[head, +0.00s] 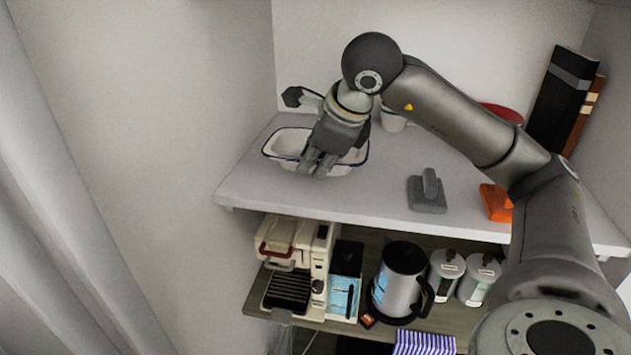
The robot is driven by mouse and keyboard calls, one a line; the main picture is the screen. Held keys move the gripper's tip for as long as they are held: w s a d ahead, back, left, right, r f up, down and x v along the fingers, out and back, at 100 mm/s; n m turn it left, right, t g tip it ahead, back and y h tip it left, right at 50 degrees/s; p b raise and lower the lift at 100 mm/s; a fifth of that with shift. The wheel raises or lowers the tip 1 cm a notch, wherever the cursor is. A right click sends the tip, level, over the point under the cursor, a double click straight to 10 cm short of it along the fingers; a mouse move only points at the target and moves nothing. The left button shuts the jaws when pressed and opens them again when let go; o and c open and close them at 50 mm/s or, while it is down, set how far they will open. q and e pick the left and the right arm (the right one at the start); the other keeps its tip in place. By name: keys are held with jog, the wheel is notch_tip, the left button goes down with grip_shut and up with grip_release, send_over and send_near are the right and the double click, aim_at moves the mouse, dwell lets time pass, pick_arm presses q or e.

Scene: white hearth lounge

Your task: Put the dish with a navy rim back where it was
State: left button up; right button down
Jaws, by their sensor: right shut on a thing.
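The white dish with a navy rim (283,144) is at the left end of the upper white shelf (300,203). My right gripper (318,166) reaches down over the dish from above, with its fingers at the dish's near side. It is shut on the dish, and the fingers and wrist hide the dish's middle. The dish looks level. I cannot tell whether its base touches the shelf. My left gripper is not in view.
A white cup (393,122) stands right of the dish, partly behind my arm. A grey handled block (428,192), an orange one (494,202), a red item (502,112) and dark books (560,98) are farther right. A kettle (400,280) stands on the lower shelf.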

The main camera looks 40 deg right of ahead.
jog(key=f+b, duration=0.2)
jog(key=f, duration=0.1)
jog(key=shift+w+d+f, duration=0.15)
jog(key=shift+w+f, duration=0.05)
jog(key=shift+f, duration=0.1)
jog(key=shift+r, duration=0.1)
jog(key=shift+s, duration=0.1)
jog(key=c, duration=1.4)
grip_release()
jog(key=shift+c, duration=0.2)
